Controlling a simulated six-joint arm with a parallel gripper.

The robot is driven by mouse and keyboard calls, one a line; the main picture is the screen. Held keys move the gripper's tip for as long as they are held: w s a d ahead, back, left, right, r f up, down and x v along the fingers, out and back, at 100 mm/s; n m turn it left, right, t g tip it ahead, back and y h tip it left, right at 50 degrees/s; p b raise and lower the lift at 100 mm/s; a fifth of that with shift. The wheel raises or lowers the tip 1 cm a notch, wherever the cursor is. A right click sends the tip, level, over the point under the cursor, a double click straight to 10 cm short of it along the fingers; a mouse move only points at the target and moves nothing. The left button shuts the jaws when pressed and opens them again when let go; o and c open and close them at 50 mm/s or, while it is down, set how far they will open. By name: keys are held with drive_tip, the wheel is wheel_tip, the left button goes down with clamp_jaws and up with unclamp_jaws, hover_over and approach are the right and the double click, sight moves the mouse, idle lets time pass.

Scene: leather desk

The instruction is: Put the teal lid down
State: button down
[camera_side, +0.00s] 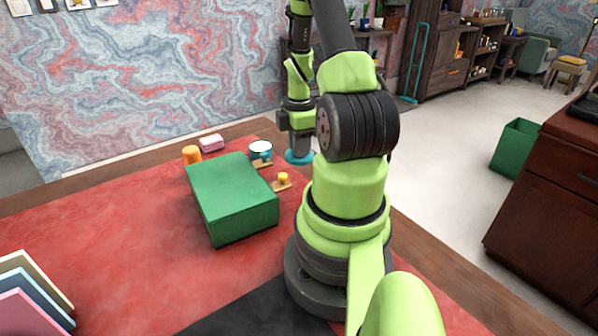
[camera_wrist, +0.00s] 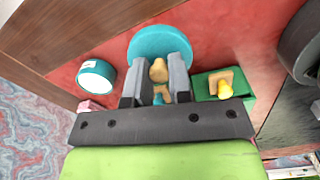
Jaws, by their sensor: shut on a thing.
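The teal lid (camera_side: 299,158) is a round flat disc with a wooden knob, below my gripper (camera_side: 299,135) near the far side of the desk. In the wrist view the lid (camera_wrist: 160,38) fills the top middle, and its knob (camera_wrist: 158,70) is between the two grey fingers of my gripper (camera_wrist: 157,82). The fingers are shut on the knob. I cannot tell whether the lid touches the desk. Part of the disc is hidden behind the fingers.
A teal and white mug (camera_side: 261,149) stands left of the lid; it also shows in the wrist view (camera_wrist: 96,77). A yellow-topped wooden piece (camera_side: 282,181), a green box (camera_side: 235,195), an orange cylinder (camera_side: 191,154) and a pink block (camera_side: 211,142) are nearby.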

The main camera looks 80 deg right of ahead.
sight(299, 179)
drive_tip(key=shift+f, duration=3.3)
drive_tip(key=shift+f, duration=0.1)
drive_tip(key=c, duration=1)
unclamp_jaws()
drive_tip(key=shift+c, duration=0.2)
